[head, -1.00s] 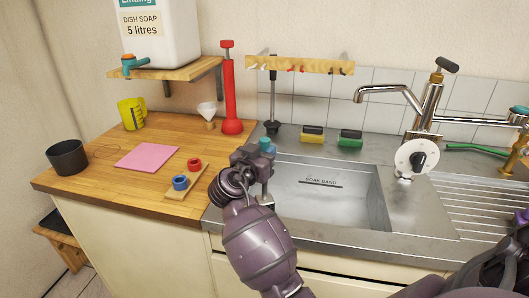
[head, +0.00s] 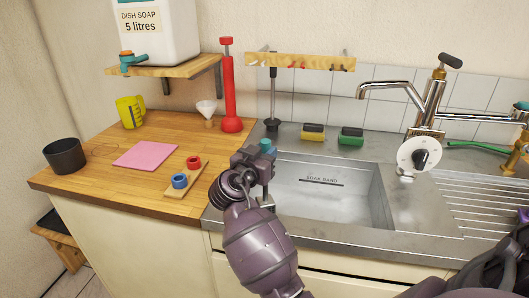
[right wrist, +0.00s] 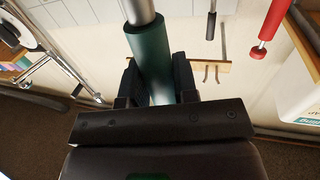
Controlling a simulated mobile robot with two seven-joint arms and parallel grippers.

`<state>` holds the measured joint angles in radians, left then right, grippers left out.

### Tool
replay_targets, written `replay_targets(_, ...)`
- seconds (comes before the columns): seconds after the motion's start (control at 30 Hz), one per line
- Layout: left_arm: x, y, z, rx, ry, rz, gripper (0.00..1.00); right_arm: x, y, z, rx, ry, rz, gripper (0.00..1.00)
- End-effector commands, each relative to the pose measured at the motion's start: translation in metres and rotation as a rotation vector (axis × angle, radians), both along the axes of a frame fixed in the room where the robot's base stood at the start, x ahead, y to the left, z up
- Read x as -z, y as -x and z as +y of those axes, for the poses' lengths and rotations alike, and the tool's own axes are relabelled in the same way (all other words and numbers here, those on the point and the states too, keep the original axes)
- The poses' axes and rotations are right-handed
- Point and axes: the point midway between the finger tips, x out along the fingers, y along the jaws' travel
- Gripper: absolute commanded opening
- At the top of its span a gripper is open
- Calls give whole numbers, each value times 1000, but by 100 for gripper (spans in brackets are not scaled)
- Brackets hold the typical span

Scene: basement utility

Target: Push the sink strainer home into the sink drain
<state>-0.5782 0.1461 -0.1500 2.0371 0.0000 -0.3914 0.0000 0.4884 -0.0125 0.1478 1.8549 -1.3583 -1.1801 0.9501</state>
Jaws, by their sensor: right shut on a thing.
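My right gripper (head: 266,165) is over the left end of the sink basin (head: 375,195). It is shut on a dark green cylindrical handle with a pale metal shaft, seemingly the sink strainer (right wrist: 148,50). In the right wrist view the handle passes between the two dark fingers of the gripper (right wrist: 157,88). In the head view only a teal end of the held thing (head: 267,145) shows above the gripper. I cannot see the strainer's lower end clearly. The drain is not visible. My left gripper is not in view.
A chrome tap (head: 425,105) and a white dial (head: 417,156) stand right of the basin. A yellow sponge (head: 312,134) and a green sponge (head: 351,138) lie behind it. A red plunger-like tool (head: 229,90) and a pink cloth (head: 145,155) are on the wooden counter (head: 100,185).

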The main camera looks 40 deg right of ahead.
Motion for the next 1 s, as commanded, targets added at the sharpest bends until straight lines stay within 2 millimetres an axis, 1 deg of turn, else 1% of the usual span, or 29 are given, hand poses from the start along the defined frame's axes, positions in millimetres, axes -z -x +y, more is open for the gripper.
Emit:
replay_targets(0.4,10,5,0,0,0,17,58,10,0,0,0,1,0,0)
replay_targets(0.63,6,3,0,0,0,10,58,5,0,0,0,0,-1,0)
replay_targets(1.0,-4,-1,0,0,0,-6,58,-11,0,0,0,1,-4,0)
